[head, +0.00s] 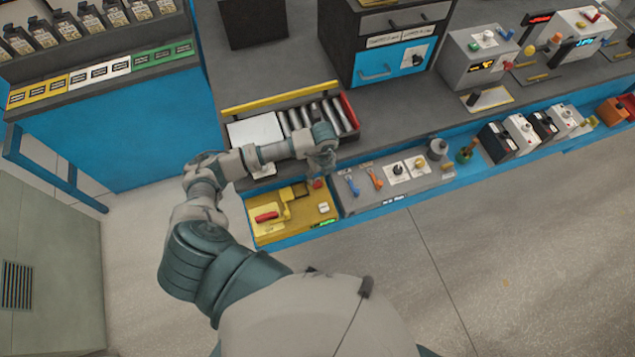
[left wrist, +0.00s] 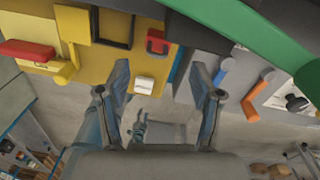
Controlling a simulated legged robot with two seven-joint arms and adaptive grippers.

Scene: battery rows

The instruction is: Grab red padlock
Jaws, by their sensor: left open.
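The red padlock (left wrist: 157,41) sits on the yellow panel near its edge, in the upper middle of the left wrist view. In the head view it is a small red shape (head: 318,183) at the right part of the yellow panel (head: 281,232). My left gripper (head: 321,168) is over the panel by the padlock and hides part of that area. In the left wrist view its two fingers (left wrist: 160,78) are apart with nothing between them, and the padlock appears beyond the tips, between their lines. My right gripper is not in view.
A red handle (head: 266,216) and a white block (head: 324,208) are on the yellow panel. A grey panel with blue (head: 352,184) and orange (head: 375,178) levers adjoins it at right. A tray of grey cylinders (head: 318,113) lies behind. Open floor is in front.

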